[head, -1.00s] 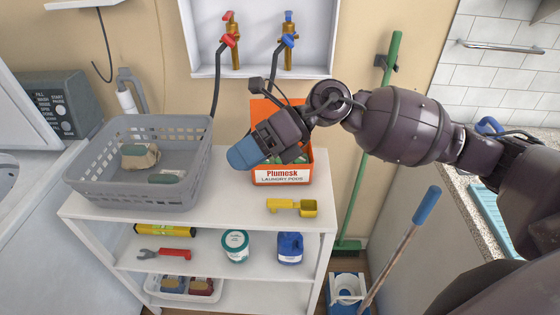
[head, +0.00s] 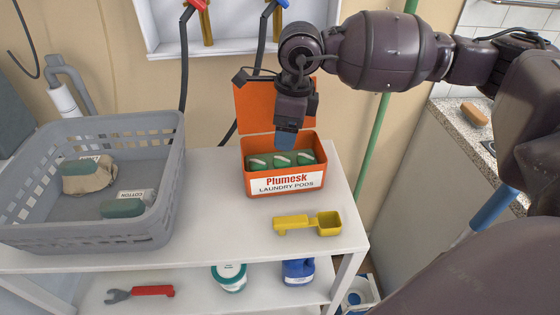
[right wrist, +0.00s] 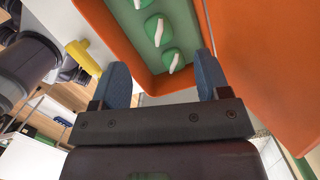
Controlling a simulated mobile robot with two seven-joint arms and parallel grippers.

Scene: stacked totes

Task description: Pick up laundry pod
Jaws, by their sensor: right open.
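The laundry pods (head: 282,160) are green with white streaks. They sit in a row inside an open orange box labelled Plumesk Laundry Pods (head: 250,180), on the top shelf. In the right wrist view, a pod (right wrist: 172,60) shows ahead of and between my fingers, with other pods further up. My right gripper (head: 286,138) points down over the back part of the box. In the right wrist view, its two blue fingers (right wrist: 160,75) are spread apart with nothing between their tips. My left gripper is not in view.
The box's raised orange lid (head: 262,105) stands close behind my right gripper. A yellow scoop (head: 295,222) lies in front of the box.

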